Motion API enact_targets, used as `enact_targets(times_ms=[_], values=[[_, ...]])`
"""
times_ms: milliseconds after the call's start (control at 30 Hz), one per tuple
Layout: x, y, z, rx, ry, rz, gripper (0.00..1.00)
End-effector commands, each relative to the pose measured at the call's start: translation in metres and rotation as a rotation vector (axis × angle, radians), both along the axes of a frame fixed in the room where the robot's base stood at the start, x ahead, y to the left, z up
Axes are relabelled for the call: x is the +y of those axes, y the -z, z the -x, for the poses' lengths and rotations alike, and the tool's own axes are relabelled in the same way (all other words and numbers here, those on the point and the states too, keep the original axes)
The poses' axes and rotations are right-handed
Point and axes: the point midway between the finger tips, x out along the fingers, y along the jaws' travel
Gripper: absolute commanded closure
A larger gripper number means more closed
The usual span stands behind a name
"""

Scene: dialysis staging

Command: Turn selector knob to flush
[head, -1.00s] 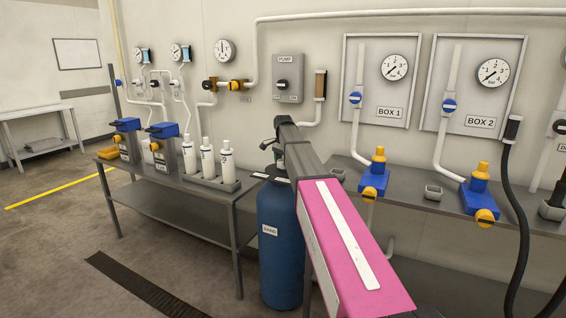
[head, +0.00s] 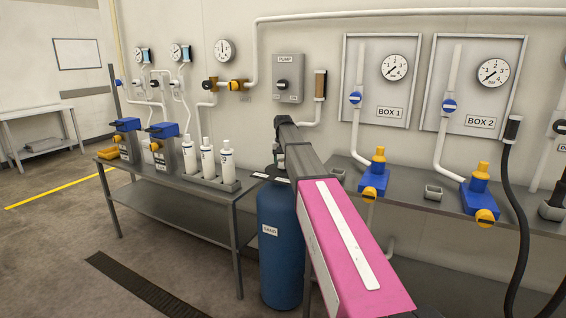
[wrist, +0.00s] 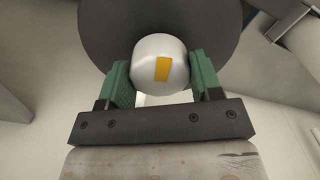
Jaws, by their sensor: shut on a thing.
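The selector knob (wrist: 152,58) is a white rounded knob with a yellow mark, in front of a dark round disc (wrist: 105,35) in the wrist view. My gripper (wrist: 160,82) has its two green fingers on either side of the knob, shut on it. The yellow mark stands nearly upright in that view, tilted slightly. In the head view my gripper (head: 278,153) is just above the top of the blue tank (head: 281,240) labelled SAND. My pink arm hides part of the tank, and I cannot make out the knob or any flush label.
A steel bench (head: 140,193) with white bottles (head: 206,157) and blue-topped units stands to the left. On the right, a counter (head: 407,190) carries blue and yellow valves (head: 374,178) below two wall boxes. A black hose (head: 519,210) hangs at the right.

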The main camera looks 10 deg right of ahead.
Motion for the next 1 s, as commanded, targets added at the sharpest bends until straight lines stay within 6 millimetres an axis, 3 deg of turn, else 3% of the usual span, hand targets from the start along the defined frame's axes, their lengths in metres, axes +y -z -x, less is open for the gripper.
enact_targets(times_ms=[500,1000], values=[[0.0001,0.0,0.0002,0.001,-0.439,0.0,0.65],[0.0001,0.0,0.0002,0.001,-0.608,0.0,0.65]])
